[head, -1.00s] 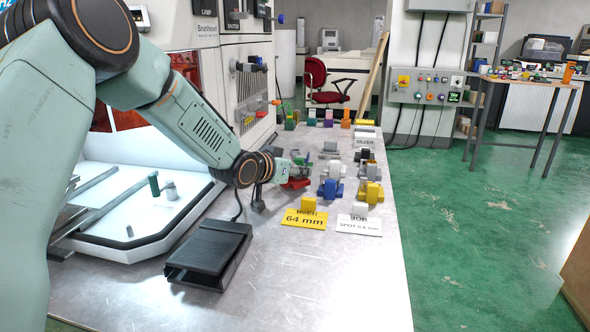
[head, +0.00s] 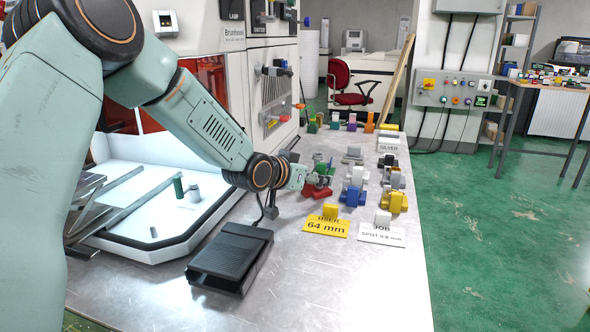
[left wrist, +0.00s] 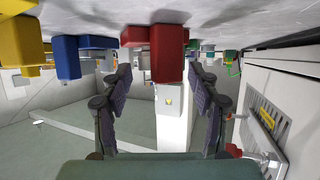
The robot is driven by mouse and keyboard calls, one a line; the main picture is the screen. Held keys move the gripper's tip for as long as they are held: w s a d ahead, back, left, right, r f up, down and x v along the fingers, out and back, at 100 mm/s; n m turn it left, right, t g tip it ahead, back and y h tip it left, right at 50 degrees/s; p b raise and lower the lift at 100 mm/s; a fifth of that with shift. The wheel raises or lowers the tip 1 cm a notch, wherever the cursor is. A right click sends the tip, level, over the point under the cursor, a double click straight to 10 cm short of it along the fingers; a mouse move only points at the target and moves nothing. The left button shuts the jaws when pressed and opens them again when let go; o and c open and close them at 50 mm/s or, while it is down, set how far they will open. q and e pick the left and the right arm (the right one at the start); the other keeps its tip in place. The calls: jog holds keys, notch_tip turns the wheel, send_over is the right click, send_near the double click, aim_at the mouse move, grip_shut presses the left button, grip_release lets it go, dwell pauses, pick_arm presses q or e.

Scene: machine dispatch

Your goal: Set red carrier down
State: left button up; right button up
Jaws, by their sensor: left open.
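The red carrier (head: 318,193) sits on the metal bench in the head view, beside the blue and yellow carriers. My left gripper (head: 322,176) is right at it and partly hides it. In the left wrist view, which is upside down, the red carrier (left wrist: 169,52) is against the bench top. My left gripper (left wrist: 158,85) is open there, and the carrier appears between its two dark fingertips with a gap on each side. I cannot tell how deep it is between them. My right gripper is not in view.
A blue carrier (head: 352,197) and a yellow carrier (head: 394,202) stand to the right, with grey ones behind. A yellow "64 mm" card (head: 326,228) and a white job card (head: 382,235) lie in front. A black pedal-like box (head: 230,257) is nearer. The front right bench is clear.

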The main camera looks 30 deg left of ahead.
pick_arm(q)
jog(key=p+v, duration=0.1)
jog(key=v, duration=0.2)
jog(key=r+p+v, duration=0.1)
jog(key=v, duration=0.2)
jog(key=shift+s+d+r, duration=0.1)
jog(key=shift+d, duration=0.05)
jog(key=shift+p+v, duration=0.85)
jog(key=shift+p, duration=0.05)
jog(key=shift+p+v, duration=0.45)
jog(key=shift+v, duration=0.4)
jog(key=shift+f, duration=0.25)
jog(key=shift+s+r, duration=0.1)
